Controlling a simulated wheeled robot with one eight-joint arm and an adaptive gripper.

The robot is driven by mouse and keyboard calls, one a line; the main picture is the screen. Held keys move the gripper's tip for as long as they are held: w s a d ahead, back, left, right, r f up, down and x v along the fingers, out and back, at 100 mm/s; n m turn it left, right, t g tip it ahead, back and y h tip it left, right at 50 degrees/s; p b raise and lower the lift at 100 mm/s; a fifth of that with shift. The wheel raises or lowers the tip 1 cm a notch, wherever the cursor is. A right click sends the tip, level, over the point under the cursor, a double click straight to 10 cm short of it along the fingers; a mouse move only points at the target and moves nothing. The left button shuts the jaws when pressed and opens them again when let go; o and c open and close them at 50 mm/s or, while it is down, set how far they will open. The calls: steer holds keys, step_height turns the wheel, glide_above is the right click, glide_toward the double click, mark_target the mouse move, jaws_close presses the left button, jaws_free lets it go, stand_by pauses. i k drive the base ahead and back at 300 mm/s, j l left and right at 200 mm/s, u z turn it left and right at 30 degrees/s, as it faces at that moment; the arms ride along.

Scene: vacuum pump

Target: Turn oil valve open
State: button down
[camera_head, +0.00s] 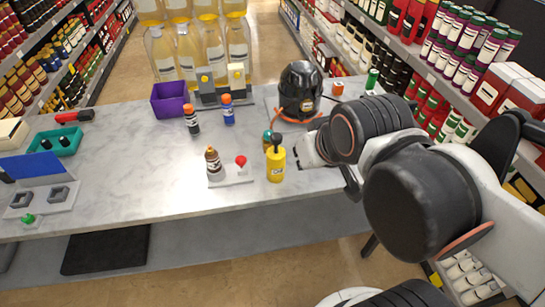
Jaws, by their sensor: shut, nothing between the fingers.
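A black, rounded machine (300,85), which looks like the vacuum pump, stands on a grey base at the back right of the table. A small white plate (232,178) in the middle of the table carries a brown bottle (213,163) and a red knob (241,160). I cannot tell whether this knob is the oil valve or how far it is turned. My gripper (308,150) is shut and empty at the end of my arm, to the right of a yellow bottle (276,166). Its fingertips are hard to make out, and I cannot tell whether it touches anything.
A teal-capped bottle stands behind the yellow one. Two orange-capped bottles (227,110) and a purple bin (170,99) stand farther back. A teal tray (55,141) and a blue-and-grey fixture (40,190) are at left. Bare tabletop (130,165) lies between. Shelves flank both sides.

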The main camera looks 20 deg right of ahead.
mark_target(267, 134)
steer(key=i+j+z, duration=0.1)
steer(key=j, duration=0.25)
steer(key=i+j+z, duration=0.1)
steer(key=i+j, duration=0.15)
steer(key=j, duration=0.15)
steer(key=i+j+z, duration=0.15)
steer(key=j, duration=0.25)
